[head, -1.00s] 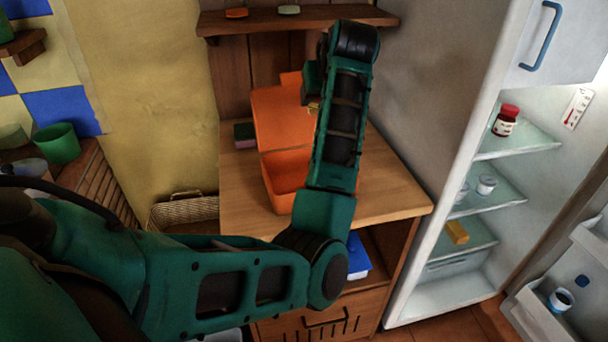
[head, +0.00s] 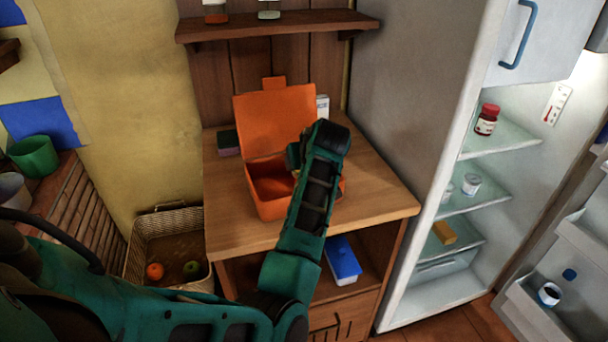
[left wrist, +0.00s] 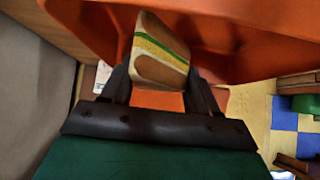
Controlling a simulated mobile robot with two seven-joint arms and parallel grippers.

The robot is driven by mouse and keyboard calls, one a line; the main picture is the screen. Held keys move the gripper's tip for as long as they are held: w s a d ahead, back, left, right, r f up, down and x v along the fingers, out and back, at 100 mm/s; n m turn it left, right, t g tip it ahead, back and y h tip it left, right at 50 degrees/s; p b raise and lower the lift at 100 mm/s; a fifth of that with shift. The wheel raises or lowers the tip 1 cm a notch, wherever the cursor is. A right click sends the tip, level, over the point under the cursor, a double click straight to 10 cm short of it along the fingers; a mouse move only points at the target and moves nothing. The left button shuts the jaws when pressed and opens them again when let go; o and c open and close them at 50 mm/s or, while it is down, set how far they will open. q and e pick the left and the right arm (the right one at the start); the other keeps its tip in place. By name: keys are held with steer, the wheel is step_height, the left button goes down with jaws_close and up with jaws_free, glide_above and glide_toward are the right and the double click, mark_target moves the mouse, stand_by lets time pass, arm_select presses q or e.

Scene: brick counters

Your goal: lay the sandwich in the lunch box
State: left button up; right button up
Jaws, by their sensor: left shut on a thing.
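The orange lunch box (head: 270,207) stands open on the wooden counter, its lid (head: 275,120) raised at the back. In the left wrist view its orange wall (left wrist: 270,45) fills much of the top. My left gripper (left wrist: 160,75) is shut on the sandwich (left wrist: 160,60), a pale wedge with green and yellow filling layers, held tilted between the two fingers. In the head view my left forearm and wrist cover the right part of the box and hide the sandwich and fingertips. I cannot tell whether the sandwich touches the box. My right gripper is not in view.
A sponge (head: 229,143) lies left of the box, and a white item (head: 322,107) stands behind it. A shelf (head: 280,27) hangs above. The open fridge (head: 420,130) is at the right. A basket (head: 140,245) with fruit is at the left. Counter right of the box is clear.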

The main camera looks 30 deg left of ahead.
arm_select(q)
steer(key=shift+f, duration=1.95)
steer(key=shift+f, duration=0.1)
steer(key=o, duration=0.6)
